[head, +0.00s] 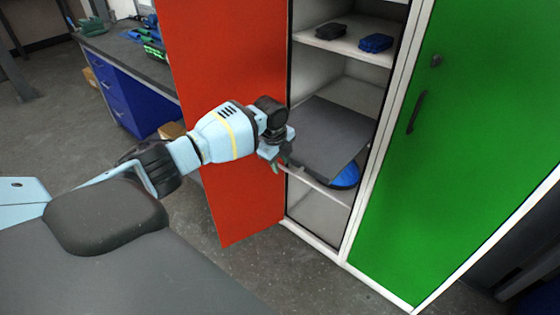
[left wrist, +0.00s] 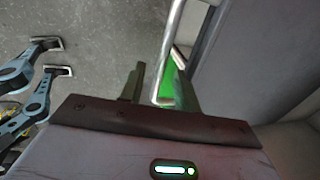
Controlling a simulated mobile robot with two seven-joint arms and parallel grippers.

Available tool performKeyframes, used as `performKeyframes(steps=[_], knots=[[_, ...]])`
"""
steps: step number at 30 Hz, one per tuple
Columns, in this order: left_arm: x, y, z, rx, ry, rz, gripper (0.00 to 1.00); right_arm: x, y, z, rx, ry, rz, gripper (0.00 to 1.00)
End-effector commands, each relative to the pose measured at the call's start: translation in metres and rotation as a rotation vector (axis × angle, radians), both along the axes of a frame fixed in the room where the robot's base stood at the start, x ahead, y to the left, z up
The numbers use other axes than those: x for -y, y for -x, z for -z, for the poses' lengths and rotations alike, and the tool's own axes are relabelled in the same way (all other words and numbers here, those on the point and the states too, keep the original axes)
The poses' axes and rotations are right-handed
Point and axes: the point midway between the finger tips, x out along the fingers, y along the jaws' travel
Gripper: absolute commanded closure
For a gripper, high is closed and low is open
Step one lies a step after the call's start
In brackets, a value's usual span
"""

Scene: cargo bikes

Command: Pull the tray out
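The tray, a flat dark grey sheet (head: 330,140), lies on a middle shelf of the open cabinet in the head view. Its front edge hangs out over the shelf front. My left gripper (head: 277,166) is at the tray's near left corner, by the shelf front. In the left wrist view its two fingers (left wrist: 160,90) stand apart, with the end of a thin pale metal bar between them. I cannot tell whether they touch it. Two light blue fingers of my right gripper (left wrist: 55,58) show apart at the left of that view.
A red door (head: 230,100) stands open left of the shelves. A green door (head: 460,140) is on the right. A blue round object (head: 345,177) is under the tray. Black (head: 331,30) and blue (head: 376,43) items lie on the shelf above. A workbench (head: 120,50) stands at left.

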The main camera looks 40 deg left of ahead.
Motion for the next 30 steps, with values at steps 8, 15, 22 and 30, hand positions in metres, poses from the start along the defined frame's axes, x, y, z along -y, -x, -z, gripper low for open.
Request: performKeyframes(steps=[8, 15, 22, 30], knots=[[0.0, 0.003, -0.023, 0.005, 0.0, 0.0, 0.68, 0.0, -0.003, -0.004, 0.008, 0.0, 0.0, 0.71], [-0.001, 0.011, -0.06, 0.005, 0.001, 0.0, 0.68, 0.0, -0.008, -0.011, 0.022, 0.0, 0.002, 0.71], [-0.001, 0.015, -0.076, 0.0, 0.0, 0.0, 0.68, 0.0, -0.01, -0.013, 0.027, -0.001, 0.002, 0.71], [-0.001, 0.015, -0.077, 0.0, 0.0, 0.0, 0.68, 0.0, -0.007, -0.012, 0.022, 0.0, 0.002, 0.71]])
